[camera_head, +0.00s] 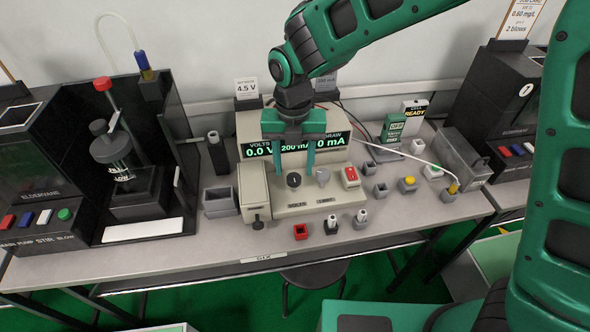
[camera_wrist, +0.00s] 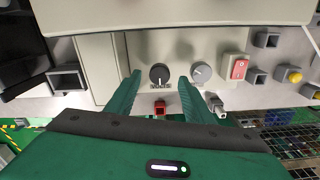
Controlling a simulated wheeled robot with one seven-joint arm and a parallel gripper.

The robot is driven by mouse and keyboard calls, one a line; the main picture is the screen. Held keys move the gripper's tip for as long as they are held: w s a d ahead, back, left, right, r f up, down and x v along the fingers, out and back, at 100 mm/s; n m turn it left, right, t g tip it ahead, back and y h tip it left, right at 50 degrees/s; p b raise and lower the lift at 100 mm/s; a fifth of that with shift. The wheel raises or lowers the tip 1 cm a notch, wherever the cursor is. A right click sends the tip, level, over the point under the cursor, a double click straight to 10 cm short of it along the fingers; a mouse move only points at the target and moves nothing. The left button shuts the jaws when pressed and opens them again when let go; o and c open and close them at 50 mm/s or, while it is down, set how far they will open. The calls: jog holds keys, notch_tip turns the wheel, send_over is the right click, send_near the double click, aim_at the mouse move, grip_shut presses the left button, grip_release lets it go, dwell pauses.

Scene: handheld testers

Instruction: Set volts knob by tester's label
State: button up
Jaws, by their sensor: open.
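The beige tester (camera_head: 270,195) stands mid-table. Its display (camera_head: 262,151) reads 0.0 V on the left under VOLTS, 200 mA in the middle and 0 mA on the right. A card (camera_head: 246,88) behind the tester reads 4.5 V. My gripper (camera_head: 295,173) is open, pointing down before the panel. In the wrist view, the black knob (camera_wrist: 159,74) shows between the fingertips (camera_wrist: 160,78), apart from both.
A red rocker switch (camera_head: 350,176) is right of the grey knob. Red and grey sockets (camera_head: 331,224) stand in front. A grey open box (camera_head: 221,201) is to the left. Dark cabinets (camera_head: 160,150) flank the bench. A white cable (camera_head: 405,153) runs right.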

aim_at(294, 184)
jog(key=shift+f, duration=1.4)
jog(key=c, duration=1)
jog(key=shift+c, duration=0.2)
